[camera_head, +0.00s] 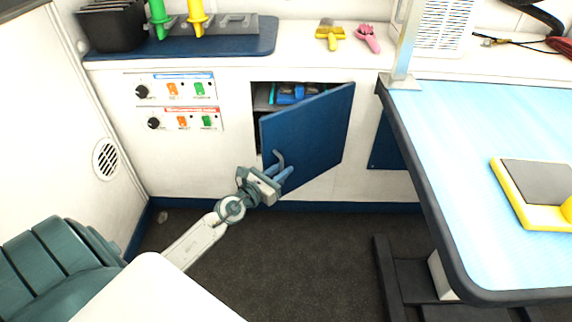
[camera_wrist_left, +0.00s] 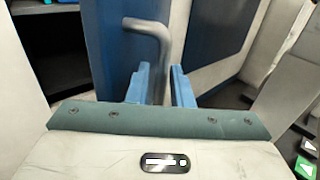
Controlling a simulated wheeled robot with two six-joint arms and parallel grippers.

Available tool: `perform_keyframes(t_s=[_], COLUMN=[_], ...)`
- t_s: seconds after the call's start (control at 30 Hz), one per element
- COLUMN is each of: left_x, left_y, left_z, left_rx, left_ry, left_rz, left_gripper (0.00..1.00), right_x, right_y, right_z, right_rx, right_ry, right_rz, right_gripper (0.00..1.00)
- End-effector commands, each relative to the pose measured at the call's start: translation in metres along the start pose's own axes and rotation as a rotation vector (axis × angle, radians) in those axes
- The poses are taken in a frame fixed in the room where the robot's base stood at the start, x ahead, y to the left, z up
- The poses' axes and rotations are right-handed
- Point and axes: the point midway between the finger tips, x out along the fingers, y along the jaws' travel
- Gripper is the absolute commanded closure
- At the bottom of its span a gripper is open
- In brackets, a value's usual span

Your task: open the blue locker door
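The blue locker door (camera_head: 308,135) stands partly open, swung out on its right side from the white cabinet front. Its grey bent handle (camera_head: 280,156) is on the outer face near the free left edge. My left gripper (camera_head: 280,175) is at this handle. The handle's lower end is hidden. The locker opening shows blue items (camera_head: 296,93) inside. My right gripper is not in view.
A grooming table (camera_head: 440,125) with a light blue top stands to the right. Another blue panel (camera_head: 388,150) is right of the open door. Control panels (camera_head: 176,102) are on the cabinet front at left. Dark floor (camera_head: 300,250) is clear before the locker.

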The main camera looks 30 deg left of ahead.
Motion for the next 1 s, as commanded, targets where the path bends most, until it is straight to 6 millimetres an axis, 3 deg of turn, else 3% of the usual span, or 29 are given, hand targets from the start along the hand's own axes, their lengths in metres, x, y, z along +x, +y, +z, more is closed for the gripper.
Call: perform_keyframes(t_s=[0.2, 0.53, 0.63, 1.0], left_x=[0.020, 0.022, 0.022, 0.022], left_y=[0.000, 0.000, 0.000, 0.000], left_z=[0.000, 0.000, 0.000, 0.001], left_rx=[-0.001, 0.000, 0.000, -0.001], left_ry=[-0.001, 0.000, 0.000, 0.000], left_rz=[0.000, 0.000, 0.000, 0.005], left_gripper=[0.80, 0.80, 1.00, 1.00], right_x=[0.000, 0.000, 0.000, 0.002], right_y=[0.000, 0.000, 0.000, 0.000], right_z=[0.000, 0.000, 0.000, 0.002], right_rx=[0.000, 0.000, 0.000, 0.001], right_ry=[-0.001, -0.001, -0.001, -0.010], right_rz=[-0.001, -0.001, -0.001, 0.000], right_gripper=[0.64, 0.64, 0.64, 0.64])
